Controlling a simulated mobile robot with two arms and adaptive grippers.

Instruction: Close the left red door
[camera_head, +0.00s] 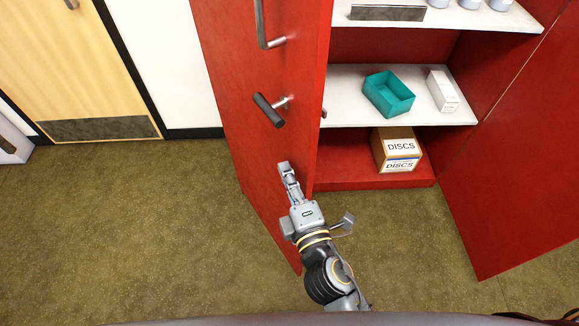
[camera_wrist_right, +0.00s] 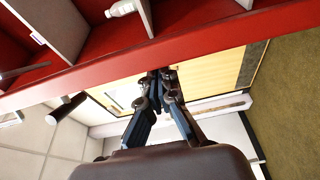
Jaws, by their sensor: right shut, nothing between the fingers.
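The left red door (camera_head: 245,110) of the cabinet stands open in the head view, swung out toward me. It carries a dark T-shaped handle (camera_head: 268,110) and a metal bar handle (camera_head: 262,25) above it. My right gripper (camera_head: 284,166) is shut and empty, pointing away from me. It overlaps the door's lower part near its inner edge, below the T-shaped handle; I cannot tell whether it touches. In the wrist view its fingers (camera_wrist_right: 158,80) meet close to a red band, with a dark handle (camera_wrist_right: 66,108) to the left. My left gripper is not in view.
The right red door (camera_head: 510,150) also stands open. White shelves (camera_head: 350,100) hold a teal bin (camera_head: 388,94) and a white box (camera_head: 442,90). A DISCS box (camera_head: 397,150) sits at the cabinet bottom. The floor (camera_head: 130,220) left of the door is clear.

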